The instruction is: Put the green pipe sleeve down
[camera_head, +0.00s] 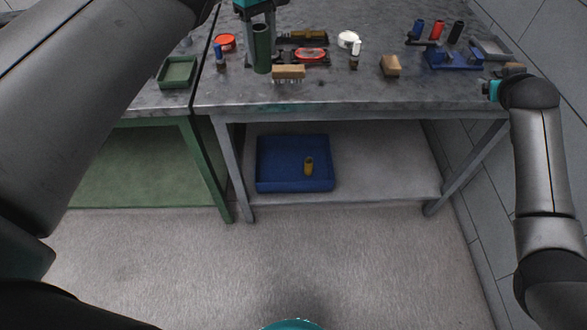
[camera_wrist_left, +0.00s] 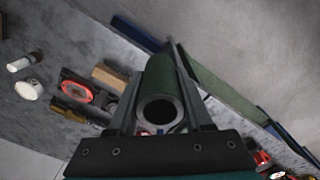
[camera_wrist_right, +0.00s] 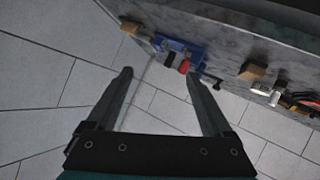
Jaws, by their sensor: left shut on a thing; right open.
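The green pipe sleeve (camera_head: 262,50) stands upright at the grey workbench (camera_head: 350,88), left of its middle. My left gripper (camera_head: 258,12) is shut on its upper end from above. In the left wrist view the sleeve (camera_wrist_left: 160,82) sits between the two fingers, its round open end facing the camera. I cannot tell whether its lower end touches the bench top.
A brush (camera_head: 289,72), a red tape roll (camera_head: 311,55) and a blue-capped bottle (camera_head: 221,60) are close to the sleeve. A green tray (camera_head: 178,72) is to the left, a blue rack (camera_head: 455,60) to the right. A blue bin (camera_head: 290,183) sits on the lower shelf.

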